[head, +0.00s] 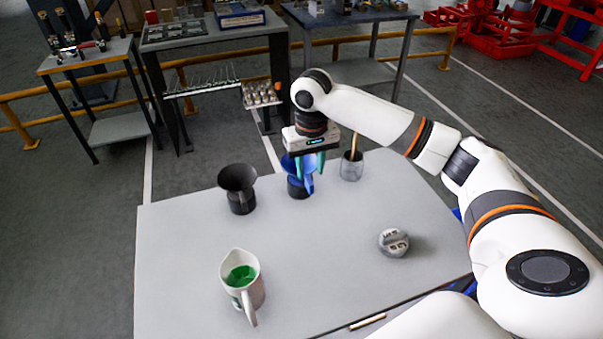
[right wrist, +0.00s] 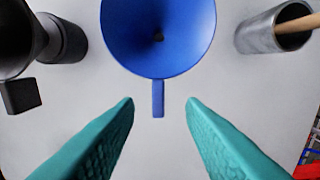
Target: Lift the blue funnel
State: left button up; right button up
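The blue funnel (right wrist: 185,45) shows from above in the right wrist view, its mouth facing the camera and a short handle tab pointing toward my fingers. In the head view the blue funnel (head: 291,166) stands in a dark cup-like holder (head: 297,189) on the table. My right gripper (head: 309,172) is over the funnel there and partly hides it. In the right wrist view its two teal fingers (right wrist: 160,101) are spread wide with nothing between their tips. The handle tab ends close to the gap between the tips. My left gripper is not in view.
A black funnel (head: 238,178) in a dark holder stands left of the blue one. A grey cup (head: 351,167) with a wooden stick stands right. A white jug (head: 241,281) with green liquid and a grey lid-like part (head: 393,242) are nearer. The table's middle (head: 310,240) is clear.

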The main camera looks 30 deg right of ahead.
aim_at(308, 187)
jog(key=f, duration=0.5)
jog(key=f+p, duration=0.1)
jog(key=f, duration=0.1)
jog(key=shift+w+f, duration=0.35)
jog(key=shift+c, duration=0.2)
grip_shut()
